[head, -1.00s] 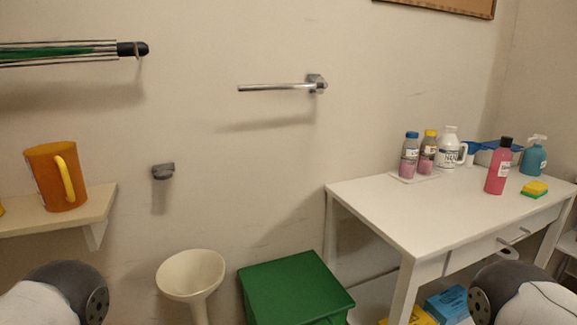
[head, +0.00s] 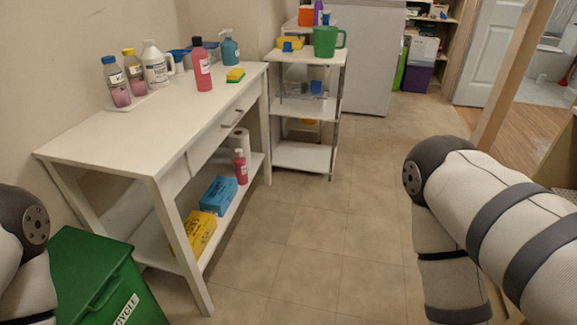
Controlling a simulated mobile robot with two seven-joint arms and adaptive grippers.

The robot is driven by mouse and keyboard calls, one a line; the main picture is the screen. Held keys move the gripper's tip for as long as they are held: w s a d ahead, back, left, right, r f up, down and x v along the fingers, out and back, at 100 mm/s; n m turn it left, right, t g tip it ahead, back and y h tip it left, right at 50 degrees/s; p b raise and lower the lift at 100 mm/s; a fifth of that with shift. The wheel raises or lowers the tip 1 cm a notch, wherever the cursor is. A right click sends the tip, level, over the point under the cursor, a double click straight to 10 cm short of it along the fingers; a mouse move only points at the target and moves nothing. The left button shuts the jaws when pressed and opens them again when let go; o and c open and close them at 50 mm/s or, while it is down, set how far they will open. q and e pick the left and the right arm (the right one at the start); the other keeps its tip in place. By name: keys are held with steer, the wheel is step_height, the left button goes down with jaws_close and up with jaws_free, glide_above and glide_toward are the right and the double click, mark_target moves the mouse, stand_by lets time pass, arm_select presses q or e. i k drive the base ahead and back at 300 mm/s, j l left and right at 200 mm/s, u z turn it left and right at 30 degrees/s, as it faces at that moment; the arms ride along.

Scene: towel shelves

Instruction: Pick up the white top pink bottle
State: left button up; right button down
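A small pink bottle (head: 241,172) with what looks like a pale top and a white label stands on the lower shelf of the white table, near its right end. Another pink bottle (head: 202,71) with a black cap stands on the tabletop. Two clear bottles with pink contents, one blue-capped (head: 118,86) and one yellow-capped (head: 134,76), stand on a small tray at the back. Part of my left arm shows at the left edge and my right arm at the right; neither gripper is in view.
The white table (head: 165,120) has a white jug (head: 155,66), a teal pump bottle (head: 230,50) and a sponge (head: 235,75) on top. Blue (head: 218,195) and yellow (head: 196,232) boxes lie below. A green bin (head: 95,280) stands front left. Floor right of the table is clear.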

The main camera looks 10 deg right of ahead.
mark_target(240, 162)
steer(key=i+l+z, duration=0.1)
steer(key=i+z, duration=0.25)
steer(key=i, duration=0.6)
steer(key=i+j+z, duration=0.15)
steer(key=i+z, duration=0.15)
steer(key=i, duration=0.65)
